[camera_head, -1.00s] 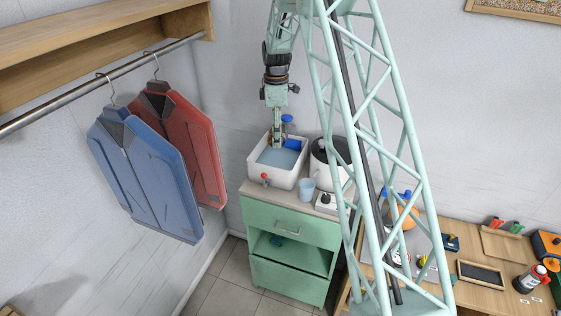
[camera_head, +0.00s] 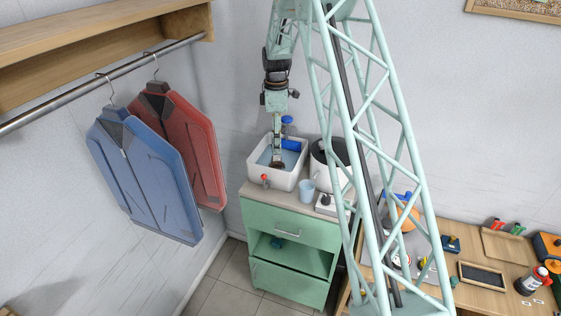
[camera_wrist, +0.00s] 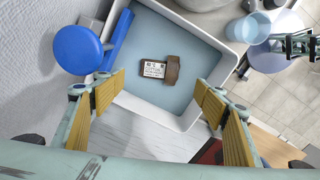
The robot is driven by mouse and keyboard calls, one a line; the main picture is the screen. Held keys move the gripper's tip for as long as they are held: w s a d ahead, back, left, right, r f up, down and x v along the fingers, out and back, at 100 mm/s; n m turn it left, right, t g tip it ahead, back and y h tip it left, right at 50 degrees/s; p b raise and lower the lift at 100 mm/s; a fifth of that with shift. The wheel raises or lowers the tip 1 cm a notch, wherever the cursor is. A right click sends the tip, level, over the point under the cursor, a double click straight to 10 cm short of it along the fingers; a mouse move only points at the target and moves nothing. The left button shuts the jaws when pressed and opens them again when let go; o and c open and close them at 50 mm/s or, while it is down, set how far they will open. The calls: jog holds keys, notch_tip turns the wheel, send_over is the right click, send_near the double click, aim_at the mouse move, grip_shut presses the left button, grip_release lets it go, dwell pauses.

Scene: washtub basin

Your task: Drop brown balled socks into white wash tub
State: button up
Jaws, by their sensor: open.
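The brown balled socks (camera_wrist: 172,70), with a white printed label on one side, lie inside the white wash tub (camera_wrist: 212,38), on its blue bottom. In the head view the socks (camera_head: 277,166) show as a small dark brown patch in the tub (camera_head: 285,182), just below my gripper (camera_head: 277,156). In the wrist view my gripper (camera_wrist: 159,82) is open, its yellow finger pads wide apart above the tub, with nothing between them. The socks are apart from both fingers in that view.
A blue round-headed part (camera_wrist: 80,50) stands at the tub's back edge. A blue cup (camera_head: 307,189) and a white pot (camera_head: 322,170) stand right of the tub on the green cabinet (camera_head: 290,228). Hanging jackets (camera_head: 150,170) are to the left.

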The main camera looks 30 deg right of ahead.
jog(key=shift+r, duration=0.1)
notch_tip(320, 180, up, 12)
dwell(1.0)
dwell(0.8)
jog(key=s+a+r+m+t+b, duration=0.1)
jog(key=s+a+r+m+b, duration=0.1)
jog(key=s+a+r, duration=0.55)
jog(key=s+a+r+m+b, duration=0.2)
jog(key=s+a+r+b, duration=0.15)
jog(key=s, duration=0.65)
jog(key=s+a+r+m+t+b, duration=0.1)
jog(key=s+a+r+m+b, duration=0.1)
jog(key=s+a+r, duration=0.55)
jog(key=s+a+f+m+b, duration=0.2)
jog(key=s+f, duration=0.1)
jog(key=s, duration=0.8)
jog(key=s+a+f+m+t+b, duration=0.1)
jog(key=s+a+f+m+b, duration=0.1)
jog(key=s, duration=0.9)
jog(key=s+a+f+m+t+b, duration=0.1)
jog(key=s+f, duration=0.3)
jog(key=s, duration=0.7)
jog(key=shift+s+a+f+m+b, duration=0.3)
jog(key=shift+a+m+b, duration=0.3)
jog(key=shift+m+b, duration=0.15)
